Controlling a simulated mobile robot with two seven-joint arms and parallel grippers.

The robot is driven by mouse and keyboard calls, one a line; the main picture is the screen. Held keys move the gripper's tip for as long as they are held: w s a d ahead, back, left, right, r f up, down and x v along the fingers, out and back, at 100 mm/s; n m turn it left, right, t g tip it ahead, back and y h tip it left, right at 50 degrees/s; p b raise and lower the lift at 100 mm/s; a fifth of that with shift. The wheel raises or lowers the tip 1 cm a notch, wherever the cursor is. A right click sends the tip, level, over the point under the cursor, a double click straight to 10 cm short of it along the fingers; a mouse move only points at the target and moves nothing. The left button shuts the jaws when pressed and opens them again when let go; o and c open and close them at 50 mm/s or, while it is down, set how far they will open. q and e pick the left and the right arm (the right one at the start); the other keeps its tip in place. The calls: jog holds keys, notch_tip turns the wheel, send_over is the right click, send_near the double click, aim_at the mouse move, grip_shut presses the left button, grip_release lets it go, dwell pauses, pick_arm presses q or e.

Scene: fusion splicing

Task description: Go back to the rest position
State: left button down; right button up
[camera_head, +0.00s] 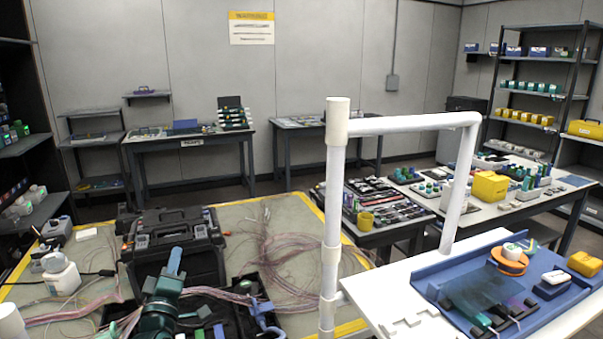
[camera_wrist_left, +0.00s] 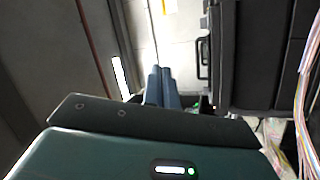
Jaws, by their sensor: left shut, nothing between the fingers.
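My left gripper (camera_head: 175,262) shows in the head view at the lower left, on a dark green wrist, with its blue fingers pointing up. It is in front of the black splicer-like machine (camera_head: 185,240) on the yellow-edged table and looks empty. In the left wrist view, the two blue-grey fingers of the left gripper (camera_wrist_left: 161,82) lie side by side, shut with nothing between them. The black machine (camera_wrist_left: 262,50) fills the upper right there. My right gripper is not in view.
A white pipe frame (camera_head: 331,220) stands upright in the middle foreground. Bundles of thin pink fibres (camera_head: 275,255) spread over the table. A white bottle (camera_head: 62,277) stands at the left. A blue tray (camera_head: 440,268) with parts lies on the white table at the right.

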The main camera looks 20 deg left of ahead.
pick_arm(q)
jog(key=s+d+f+m+g+h, duration=0.2)
jog(key=s+d+f+m+h, duration=0.15)
jog(key=d+f+m, duration=0.35)
jog(key=s+d+f+m+g+h, duration=0.1)
jog(key=s+d+f+m+h, duration=0.1)
jog(key=d+f+m+h, duration=0.35)
jog(key=s+d+f+m+g+h, duration=0.1)
jog(key=s+d+f+m+g, duration=0.2)
jog(key=s+d+f, duration=0.2)
jog(key=s+d+f+m+g+h, duration=0.1)
jog(key=s+d+f+m+g, duration=0.2)
jog(key=s+d, duration=0.9)
notch_tip(320, 180, down, 2)
jog(key=shift+d+f+m+h, duration=0.2)
jog(key=shift+d+m+h, duration=0.2)
jog(key=shift+d+m, duration=0.5)
jog(key=shift+d, duration=0.15)
dwell(3.9)
